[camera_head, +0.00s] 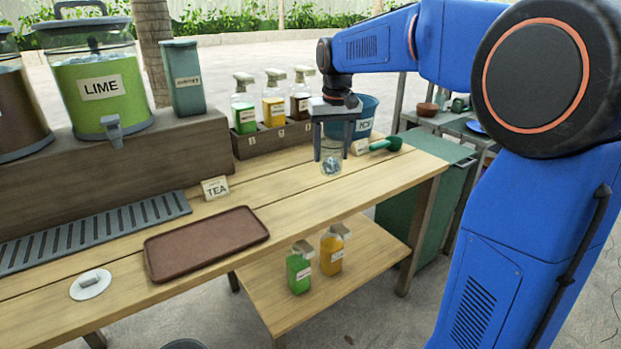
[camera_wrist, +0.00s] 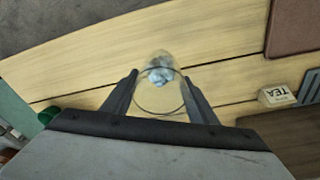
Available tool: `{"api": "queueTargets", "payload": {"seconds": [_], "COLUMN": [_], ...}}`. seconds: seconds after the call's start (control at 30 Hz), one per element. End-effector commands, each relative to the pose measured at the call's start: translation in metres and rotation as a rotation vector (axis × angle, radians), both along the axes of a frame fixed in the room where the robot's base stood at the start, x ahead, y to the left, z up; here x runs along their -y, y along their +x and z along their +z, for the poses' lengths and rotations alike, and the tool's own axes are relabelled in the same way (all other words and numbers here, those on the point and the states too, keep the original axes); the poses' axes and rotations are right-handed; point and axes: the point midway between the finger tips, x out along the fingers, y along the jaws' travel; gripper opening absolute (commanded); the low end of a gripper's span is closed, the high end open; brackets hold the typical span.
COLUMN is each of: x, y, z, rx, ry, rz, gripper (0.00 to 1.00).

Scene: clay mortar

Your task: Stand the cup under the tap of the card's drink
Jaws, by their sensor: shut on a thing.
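A clear cup (camera_head: 331,163) with ice in it is held between the fingers of my gripper (camera_head: 331,150), above the right part of the wooden table (camera_head: 300,205). In the wrist view the cup (camera_wrist: 160,90) sits between both fingers (camera_wrist: 160,88), with pale blue ice inside. The card (camera_head: 215,187) reads TEA and stands in front of the dispenser shelf; it also shows in the wrist view (camera_wrist: 277,95). The lime dispenser (camera_head: 90,75) has a grey tap (camera_head: 113,127) at its front. A brown dispenser (camera_head: 18,105) is partly cut off at the left edge; its label is hidden.
A slatted drip tray (camera_head: 95,230) lies below the dispensers. A brown serving tray (camera_head: 205,243) lies on the table front. Syrup bottles (camera_head: 272,110), an ice bucket (camera_head: 362,118) and a green scoop (camera_head: 385,145) stand at the back right. A white disc (camera_head: 90,284) lies front left.

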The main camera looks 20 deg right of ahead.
Motion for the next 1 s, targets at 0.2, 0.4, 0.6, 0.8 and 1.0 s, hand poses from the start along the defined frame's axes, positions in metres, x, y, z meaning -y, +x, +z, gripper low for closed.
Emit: {"api": "queueTargets", "payload": {"seconds": [0.2,0.4,0.6,0.8,1.0], "x": [0.000,0.000,0.000,0.000,0.000], "y": [0.000,0.000,0.000,0.000,0.000], "z": [-0.023,-0.039,-0.061,-0.062,-0.065], "rx": [0.001,0.000,0.000,0.001,0.001], "ry": [0.000,0.000,0.000,0.000,0.000], "rz": [0.000,0.000,0.000,0.000,0.000], "gripper": [0.29,0.29,0.29,0.29,0.60]}}
